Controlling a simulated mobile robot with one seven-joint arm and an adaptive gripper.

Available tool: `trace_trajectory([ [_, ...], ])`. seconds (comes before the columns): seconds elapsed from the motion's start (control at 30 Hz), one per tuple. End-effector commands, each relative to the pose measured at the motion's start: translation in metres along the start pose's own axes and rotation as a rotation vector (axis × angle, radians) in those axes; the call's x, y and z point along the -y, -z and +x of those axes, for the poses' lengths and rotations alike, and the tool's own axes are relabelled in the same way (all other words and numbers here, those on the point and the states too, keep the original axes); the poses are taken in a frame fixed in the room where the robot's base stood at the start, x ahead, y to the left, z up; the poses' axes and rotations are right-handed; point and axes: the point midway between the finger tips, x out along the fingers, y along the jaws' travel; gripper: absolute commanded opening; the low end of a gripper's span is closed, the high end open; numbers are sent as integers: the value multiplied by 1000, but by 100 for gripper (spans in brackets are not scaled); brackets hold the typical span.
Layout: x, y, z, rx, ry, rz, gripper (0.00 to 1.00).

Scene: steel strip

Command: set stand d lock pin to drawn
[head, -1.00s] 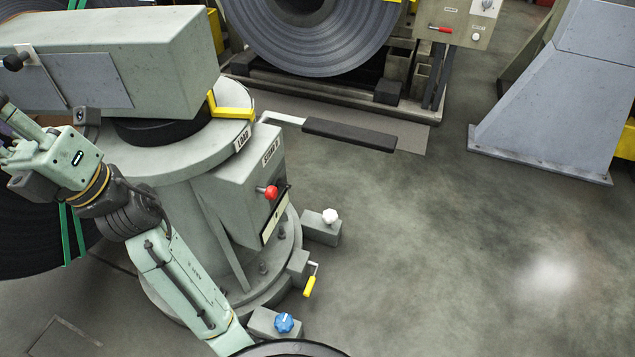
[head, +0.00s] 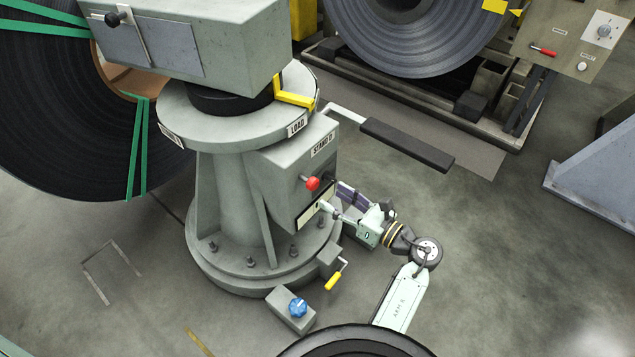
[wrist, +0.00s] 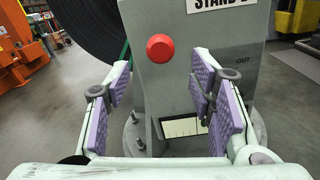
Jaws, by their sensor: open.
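Stand D is a grey-green pedestal with a box marked as a stand (head: 323,145). A red round knob on a short dark stem (head: 312,183), which looks like the lock pin, sticks out of the box face. In the wrist view the red knob (wrist: 160,47) is ahead of my gripper, above the middle of the gap between the fingers. My gripper (head: 332,199) is open and empty, close to the box, a little below and right of the knob. Its purple-padded fingers (wrist: 163,80) do not visibly touch the knob. An "OUT" marking shows at right.
A pale scale plate (wrist: 183,127) sits low on the box. Around the base are a yellow-handled crank (head: 334,281) and a blue knob (head: 298,308). A black padded lever arm (head: 408,145) juts out above my gripper. Floor to the right is open.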

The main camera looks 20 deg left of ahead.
Motion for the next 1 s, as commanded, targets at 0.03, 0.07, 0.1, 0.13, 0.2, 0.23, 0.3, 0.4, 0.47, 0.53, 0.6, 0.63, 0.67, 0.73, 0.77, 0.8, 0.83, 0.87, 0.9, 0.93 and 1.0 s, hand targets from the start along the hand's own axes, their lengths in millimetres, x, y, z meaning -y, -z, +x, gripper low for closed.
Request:
trace_trajectory([
  [0.03,-1,-1,11,-1,-5,0,50],
  [0.07,-1,-1,17,-1,-4,0,50],
  [0.1,-1,-1,25,-1,-4,0,50],
  [0.13,-1,-2,31,0,-3,0,50],
  [0.2,-1,-1,44,1,-4,0,50],
  [0.23,-1,-1,49,1,-4,0,50],
  [0.3,-1,-1,60,1,-3,-1,50],
  [0.4,0,-1,71,1,-2,-1,50],
  [0.47,0,-1,76,1,-2,0,50],
  [0.53,0,-1,79,2,-1,0,50],
  [0.6,0,-1,80,2,0,0,50],
  [0.63,0,-1,80,2,0,0,50],
  [0.67,0,-1,80,2,0,0,50],
  [0.73,0,-1,80,2,0,0,50],
  [0.77,0,-1,80,2,0,0,50],
  [0.8,0,-1,80,2,0,0,50],
  [0.83,0,-1,80,2,0,0,49],
  [0.87,0,-1,80,2,0,0,47],
  [0.9,0,-1,80,2,0,0,44],
  [0.93,0,-1,80,2,0,0,42],
  [1.0,0,-1,80,2,0,0,38],
])
